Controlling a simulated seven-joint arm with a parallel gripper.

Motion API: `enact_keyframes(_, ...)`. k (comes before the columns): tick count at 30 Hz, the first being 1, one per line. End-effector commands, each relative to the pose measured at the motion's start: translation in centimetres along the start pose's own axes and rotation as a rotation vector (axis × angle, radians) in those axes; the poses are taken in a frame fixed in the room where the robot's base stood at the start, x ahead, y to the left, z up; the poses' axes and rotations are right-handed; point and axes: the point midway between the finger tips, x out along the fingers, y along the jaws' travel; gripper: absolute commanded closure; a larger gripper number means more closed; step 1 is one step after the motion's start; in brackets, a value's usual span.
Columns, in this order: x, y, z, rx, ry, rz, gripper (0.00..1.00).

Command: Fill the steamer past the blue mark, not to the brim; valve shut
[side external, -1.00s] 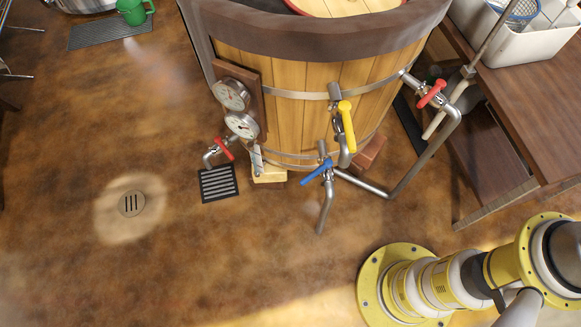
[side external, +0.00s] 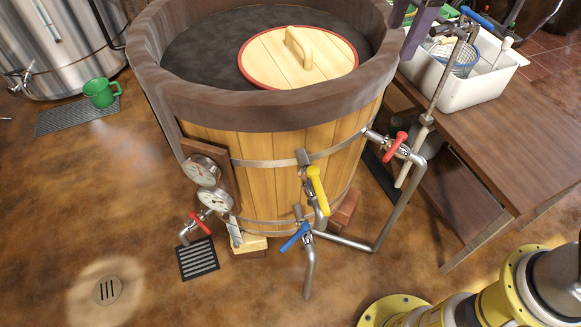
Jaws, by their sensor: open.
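No steamer or blue mark can be made out for certain. A large wooden tub (side external: 285,150) with a thick dark rim stands in the middle. Inside it is a dark surface, and a round wooden lid (side external: 275,62) with a red edge and a handle. Valves on its pipes have a yellow handle (side external: 318,190), a blue handle (side external: 295,237), a red handle at right (side external: 396,144) and a red handle at lower left (side external: 201,222). I cannot tell which valves are shut. Only part of my arm shows at lower right; my gripper is out of frame.
Two gauges (side external: 208,186) are mounted on the tub's left side. A white bin (side external: 470,75) stands on the brown table (side external: 490,130) at right. The floor at lower left is clear, with a drain (side external: 108,291).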

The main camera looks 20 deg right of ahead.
Motion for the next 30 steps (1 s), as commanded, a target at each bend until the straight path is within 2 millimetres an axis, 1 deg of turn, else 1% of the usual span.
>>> enact_keyframes(1, 0.5, -0.2, -2.9, -0.092, -0.018, 0.001, 0.44)
enact_keyframes(3, 0.8, -0.6, -5.6, -0.194, -0.039, 0.008, 0.44)
enact_keyframes(6, 1.3, -1.3, -8.7, -0.305, -0.063, 0.016, 0.44)
enact_keyframes(12, 2.2, -3.0, -13.1, -0.464, -0.100, 0.027, 0.44)
enact_keyframes(18, 2.9, -4.8, -16.4, -0.584, -0.128, 0.038, 0.44)
enact_keyframes(23, 3.5, -6.2, -18.6, -0.666, -0.148, 0.045, 0.44)
enact_keyframes(29, 6.4, -7.0, -18.4, -0.659, -0.149, 0.043, 0.44)
enact_keyframes(30, 7.3, -7.2, -18.5, -0.660, -0.150, 0.042, 0.44)
